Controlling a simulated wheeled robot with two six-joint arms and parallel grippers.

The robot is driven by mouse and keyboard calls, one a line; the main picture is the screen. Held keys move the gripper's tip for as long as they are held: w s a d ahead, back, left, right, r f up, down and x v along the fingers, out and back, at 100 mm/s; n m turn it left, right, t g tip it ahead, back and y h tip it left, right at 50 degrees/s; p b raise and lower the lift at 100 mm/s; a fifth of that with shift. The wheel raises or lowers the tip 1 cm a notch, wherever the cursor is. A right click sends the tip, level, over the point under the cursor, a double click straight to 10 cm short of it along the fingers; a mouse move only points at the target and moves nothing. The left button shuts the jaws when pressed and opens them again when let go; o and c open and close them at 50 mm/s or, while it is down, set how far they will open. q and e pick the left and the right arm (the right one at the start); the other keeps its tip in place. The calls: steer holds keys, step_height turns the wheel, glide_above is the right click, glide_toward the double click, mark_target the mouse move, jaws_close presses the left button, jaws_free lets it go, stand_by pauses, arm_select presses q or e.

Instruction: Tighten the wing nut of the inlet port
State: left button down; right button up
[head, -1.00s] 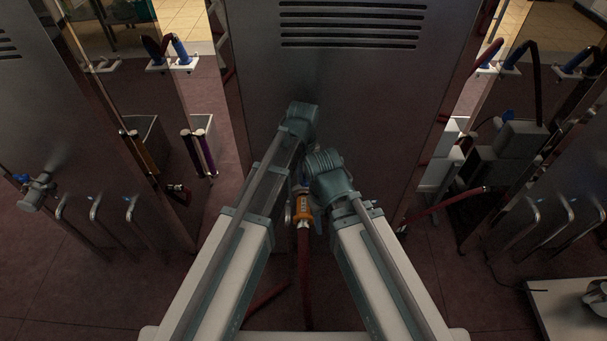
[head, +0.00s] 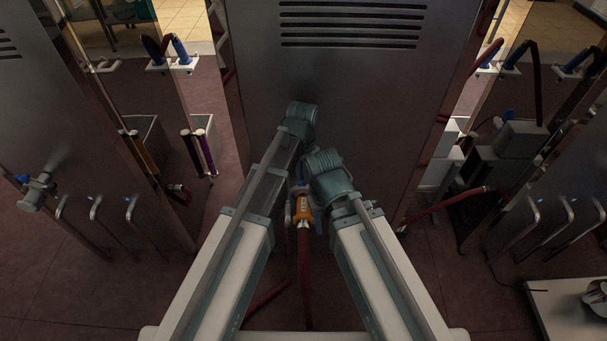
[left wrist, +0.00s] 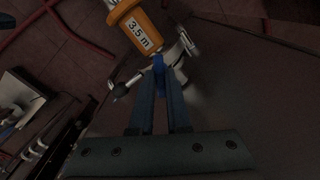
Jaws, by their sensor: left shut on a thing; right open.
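The orange hose coupling (head: 304,207) sits between my two arms in the head view, with a dark red hose below it. In the left wrist view the coupling (left wrist: 137,32) carries a "3.5 m" label and meets a metal port fitting (left wrist: 178,52). My left gripper (left wrist: 160,72) is shut on the small blue wing nut (left wrist: 158,62) beside the coupling. The fingers hide part of the nut. In the head view my right gripper (head: 330,172) is just right of the coupling, open; its fingertips are hidden behind its wrist.
A large metal cabinet (head: 345,85) with vent slots stands straight ahead. Side cabinets with curved pipes (head: 132,215) stand left and right. Red hoses (head: 450,205) cross the floor. A white table corner (head: 565,305) is at lower right.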

arm_select(q)
steer(key=m, duration=0.5)
steer(key=shift+m, duration=2.6)
steer(key=c, duration=0.9)
jaws_free()
steer(key=shift+r, duration=0.1)
step_height(320, 180, up, 14)
steer(key=p, duration=1.4)
steer(key=shift+a, duration=0.1)
